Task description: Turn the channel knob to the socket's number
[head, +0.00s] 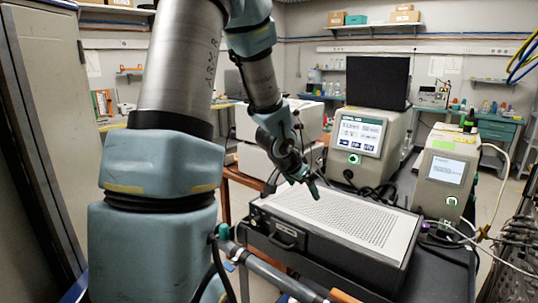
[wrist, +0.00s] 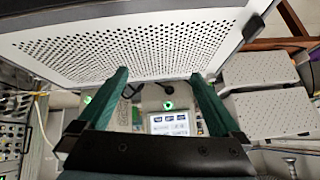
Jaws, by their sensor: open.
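My gripper (head: 312,190) hangs just above the left back part of a perforated metal box top in the head view. In the wrist view my gripper (wrist: 160,74) shows two dark green fingers spread apart with nothing between them. The box (head: 345,220) has a black front with a handle and small fittings at its left end. I cannot make out the channel knob or a socket number in either view. Round green-lit fittings show on the larger screen unit (head: 378,143) and the smaller screen unit (head: 449,172); I cannot tell whether either is the socket.
The perforated top (wrist: 130,45) fills the upper wrist view. White boxes (head: 262,165) stand left behind my gripper. Dark cables (head: 375,190) lie between the box and the larger unit. A pale cable (head: 502,175) hangs at the right. A dark cart top (head: 445,270) is partly bare.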

